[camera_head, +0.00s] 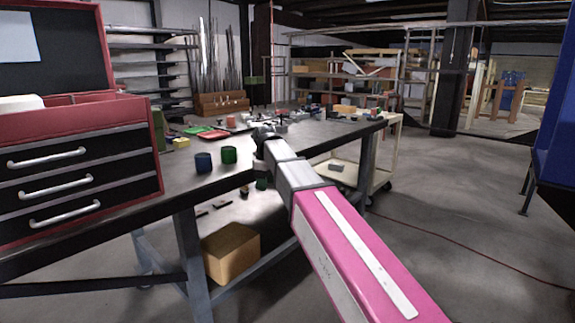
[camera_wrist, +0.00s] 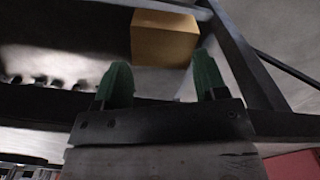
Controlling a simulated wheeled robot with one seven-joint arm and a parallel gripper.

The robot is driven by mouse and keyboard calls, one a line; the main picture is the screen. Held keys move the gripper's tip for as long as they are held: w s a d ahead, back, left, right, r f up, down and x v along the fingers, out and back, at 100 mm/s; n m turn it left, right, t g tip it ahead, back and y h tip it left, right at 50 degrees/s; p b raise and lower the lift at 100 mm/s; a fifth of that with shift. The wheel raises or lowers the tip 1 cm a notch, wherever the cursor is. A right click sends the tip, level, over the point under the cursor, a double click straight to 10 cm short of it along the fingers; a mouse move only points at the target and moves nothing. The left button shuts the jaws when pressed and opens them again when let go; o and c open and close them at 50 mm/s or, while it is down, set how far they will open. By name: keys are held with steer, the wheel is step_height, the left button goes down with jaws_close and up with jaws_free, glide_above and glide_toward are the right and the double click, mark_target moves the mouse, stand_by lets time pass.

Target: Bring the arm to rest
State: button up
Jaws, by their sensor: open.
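My arm, pink and grey, reaches forward from the lower right in the head view to the front edge of the workbench (camera_head: 110,205). Its end is small and partly hidden there. In the wrist view my gripper (camera_wrist: 162,82) shows two green fingers standing well apart, with nothing between them. Past the fingertips, a cardboard-coloured box (camera_wrist: 165,38) lies under the bench beside dark frame bars. The same box shows below the bench in the head view (camera_head: 231,254).
A blue cup (camera_head: 203,162) and a green cup (camera_head: 229,155) stand on the bench left of my arm. A red and black tool chest (camera_head: 75,175) fills the left. A cream cart (camera_head: 383,160) stands behind my arm. The floor at right is mostly open, with a red cable (camera_head: 460,243).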

steer(key=s+d+f+m, duration=0.4)
steer(key=s+d+f, duration=0.2)
steer(key=d+f, duration=0.3)
steer(key=s+d+f+m, duration=0.5)
steer(key=d+f, duration=0.4)
steer(key=f, duration=0.3)
steer(key=s+d+f+m, duration=0.5)
steer(key=s+d+f, duration=0.2)
steer(key=d+f, duration=0.2)
steer(key=shift+f, duration=0.8)
steer(key=shift+s, duration=0.1)
